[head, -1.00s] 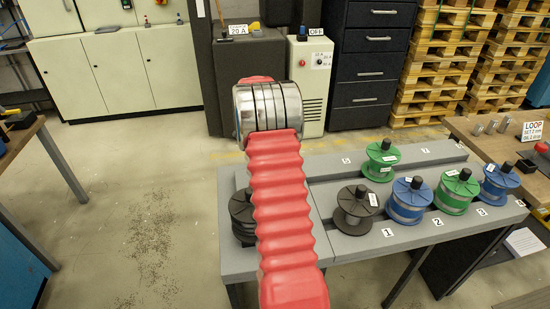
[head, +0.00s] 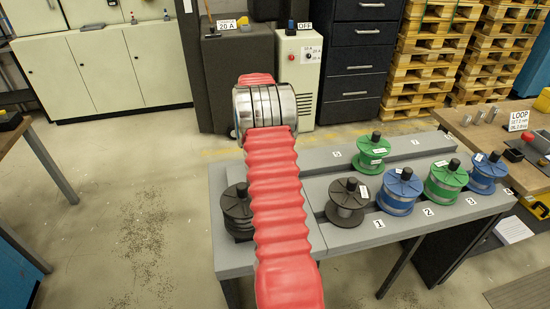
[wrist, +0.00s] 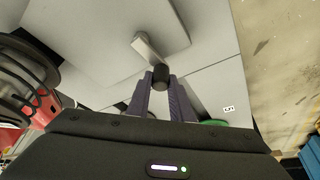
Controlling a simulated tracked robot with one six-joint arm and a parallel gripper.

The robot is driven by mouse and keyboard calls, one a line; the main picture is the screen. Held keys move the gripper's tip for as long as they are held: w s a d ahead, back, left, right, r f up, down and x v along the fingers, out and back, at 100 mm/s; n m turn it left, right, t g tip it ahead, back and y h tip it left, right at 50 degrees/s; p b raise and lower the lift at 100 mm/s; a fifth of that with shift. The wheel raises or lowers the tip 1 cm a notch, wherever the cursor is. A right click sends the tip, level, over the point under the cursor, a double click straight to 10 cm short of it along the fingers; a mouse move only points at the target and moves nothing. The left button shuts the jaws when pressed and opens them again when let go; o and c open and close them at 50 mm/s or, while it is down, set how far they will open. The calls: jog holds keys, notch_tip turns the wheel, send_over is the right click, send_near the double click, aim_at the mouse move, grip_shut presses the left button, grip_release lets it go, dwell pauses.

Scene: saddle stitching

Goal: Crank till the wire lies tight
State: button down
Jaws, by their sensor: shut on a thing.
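In the wrist view my gripper (wrist: 161,92) has its two purple fingers closed on a black knob (wrist: 160,72). The knob sits by the end of a short pale grey bar, which looks like a crank arm (wrist: 147,46), over a grey surface. A dark spool-like part (wrist: 28,85) shows at the left edge of that view. In the head view my red arm hides my gripper and the crank. A black spool (head: 237,212) stands at the left of the grey table, partly covered by my arm. I cannot make out the wire or its tightness.
On the grey table (head: 370,237) stand another black spool (head: 346,202), blue spools (head: 399,191) and green spools (head: 445,180), near numbered labels. A bench with a LOOP sign (head: 521,121) is at the right. A pale box marked OFF (head: 299,80) stands behind. Open floor lies left.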

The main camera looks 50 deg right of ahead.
jog(key=shift+w+a, duration=0.2)
jog(key=c, duration=1.9)
grip_release()
jog(key=o, duration=0.3)
jog(key=shift+s+d, duration=0.1)
jog(key=v, duration=1.3)
jog(key=shift+r, duration=0.35)
